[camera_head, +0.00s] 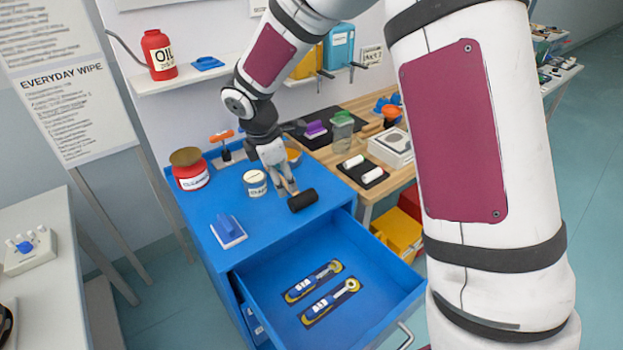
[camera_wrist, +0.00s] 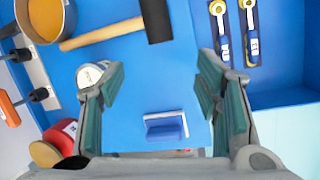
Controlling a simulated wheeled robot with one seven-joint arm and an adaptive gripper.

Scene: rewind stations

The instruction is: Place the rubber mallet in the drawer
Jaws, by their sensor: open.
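The rubber mallet's black head (camera_head: 302,200) lies on the blue cabinet top near the open drawer. Its wooden handle (camera_wrist: 102,34) shows in the wrist view, running left from the head toward a pan; the head view mostly hides it behind my gripper. My gripper (camera_head: 287,188) points down over the cabinet top beside the mallet head. In the wrist view my gripper (camera_wrist: 158,86) has its fingers spread with nothing between them, and the mallet is beyond the fingertips. The blue drawer (camera_head: 378,285) is pulled open and holds two blue-handled tools (camera_head: 314,281) in yellow-edged insets.
On the cabinet top stand a white labelled tin (camera_head: 255,184), a red container (camera_head: 189,171), a blue-and-white block (camera_head: 228,231) and a pan (camera_wrist: 48,18) of orange contents. A wooden bench (camera_head: 345,160) with several items adjoins. The drawer floor around the tools is clear.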

